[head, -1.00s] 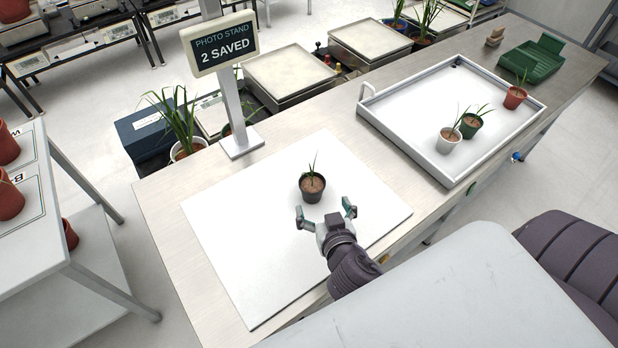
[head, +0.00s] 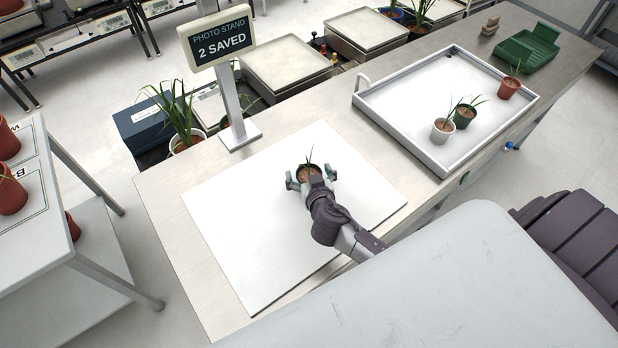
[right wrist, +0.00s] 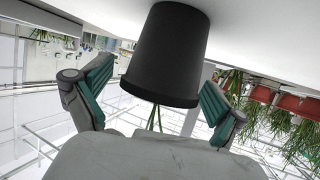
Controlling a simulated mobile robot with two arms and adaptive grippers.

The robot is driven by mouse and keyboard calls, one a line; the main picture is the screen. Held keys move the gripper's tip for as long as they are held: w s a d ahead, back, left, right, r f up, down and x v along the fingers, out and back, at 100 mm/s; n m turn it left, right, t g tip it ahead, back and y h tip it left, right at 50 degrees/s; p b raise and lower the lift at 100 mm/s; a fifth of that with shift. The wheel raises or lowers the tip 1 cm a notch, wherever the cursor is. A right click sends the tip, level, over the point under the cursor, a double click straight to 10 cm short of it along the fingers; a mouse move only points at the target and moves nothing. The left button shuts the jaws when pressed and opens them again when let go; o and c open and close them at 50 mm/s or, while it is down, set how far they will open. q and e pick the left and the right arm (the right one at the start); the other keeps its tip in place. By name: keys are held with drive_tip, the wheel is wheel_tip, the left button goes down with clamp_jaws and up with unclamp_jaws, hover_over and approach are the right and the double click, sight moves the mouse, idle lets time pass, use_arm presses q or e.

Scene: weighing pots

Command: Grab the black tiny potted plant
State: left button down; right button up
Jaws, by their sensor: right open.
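The black tiny potted plant (head: 309,165) stands on the white board (head: 240,255), with thin green leaves rising from it. My right gripper (head: 311,180) is open, with a finger to each side of the pot; its body hides much of the pot in the head view. In the right wrist view the black pot (right wrist: 167,55) appears upside down between the two green-padded fingers (right wrist: 155,95), with gaps on both sides. My left gripper is not in view.
A white tray (head: 400,130) holding white, green and red potted plants is at right. The photo stand sign (head: 217,42) reads "2 SAVED". A green scoop-like tray (head: 527,50) lies at the far right. A side table with red pots (head: 10,190) is at left.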

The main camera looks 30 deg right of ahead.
drive_tip(key=c, duration=1.2)
drive_tip(key=shift+c, duration=1)
drive_tip(key=shift+r, duration=0.1)
drive_tip(key=shift+r, duration=0.1)
